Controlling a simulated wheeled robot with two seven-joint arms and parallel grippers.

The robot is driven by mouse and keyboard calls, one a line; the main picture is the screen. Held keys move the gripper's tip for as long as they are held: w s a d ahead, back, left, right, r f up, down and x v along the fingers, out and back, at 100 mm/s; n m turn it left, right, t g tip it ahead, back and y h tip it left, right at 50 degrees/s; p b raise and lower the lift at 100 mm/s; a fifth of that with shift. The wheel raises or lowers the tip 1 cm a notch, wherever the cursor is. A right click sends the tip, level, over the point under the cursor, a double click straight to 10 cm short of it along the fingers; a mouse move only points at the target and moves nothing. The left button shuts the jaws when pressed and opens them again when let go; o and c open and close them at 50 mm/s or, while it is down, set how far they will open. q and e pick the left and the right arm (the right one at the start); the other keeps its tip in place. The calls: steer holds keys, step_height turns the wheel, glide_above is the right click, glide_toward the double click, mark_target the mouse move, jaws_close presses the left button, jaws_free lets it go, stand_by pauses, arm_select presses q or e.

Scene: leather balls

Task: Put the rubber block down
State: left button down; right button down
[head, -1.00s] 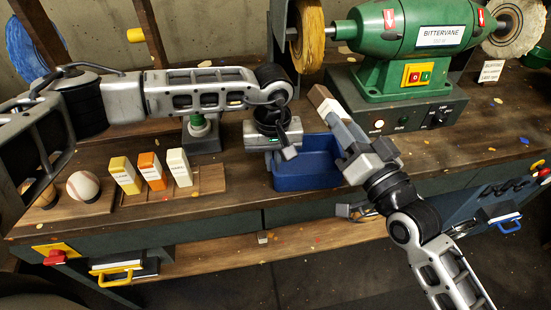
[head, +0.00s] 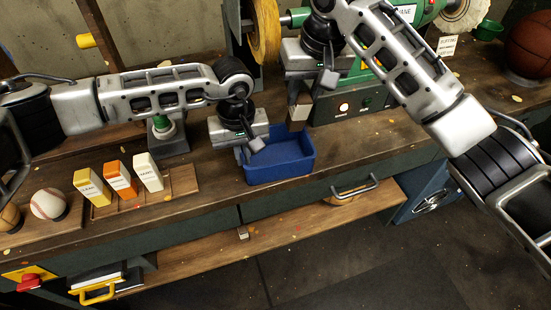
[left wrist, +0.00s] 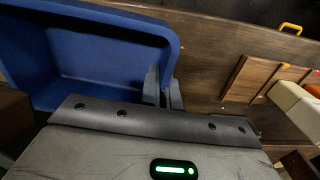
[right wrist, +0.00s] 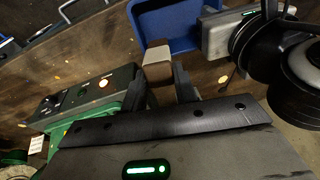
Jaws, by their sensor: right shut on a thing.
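The rubber block (head: 299,113), pale with a brown end, hangs below my right gripper (head: 308,88) near the back right corner of the blue bin (head: 283,177). In the right wrist view the block (right wrist: 157,62) sits between the right fingers, which are shut on it. I cannot tell whether its lower end touches the bench. My left gripper (head: 247,140) is at the bin's left wall. In the left wrist view its fingers (left wrist: 163,92) are close together at the bin rim (left wrist: 172,42); whether they clamp it is unclear.
The green grinder (head: 412,12) and its control box (head: 352,105) stand behind and right of the block. Yellow, orange and white bars (head: 121,180) and a baseball (head: 48,204) are at the left. The bench (head: 385,140) right of the bin is clear.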

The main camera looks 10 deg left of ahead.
steer(key=s+a+f+g+h, duration=0.1)
steer(key=s+f+h, duration=0.1)
steer(key=f, duration=0.6)
steer(key=shift+s+a+g, duration=0.15)
steer(key=shift+s+g, duration=0.15)
steer(key=shift+s, duration=0.35)
steer(key=shift+f, duration=0.15)
steer(key=c, duration=1.1)
jaws_free()
arm_select(q)
steer(key=shift+r, duration=0.1)
arm_select(e)
step_height(320, 180, up, 12)
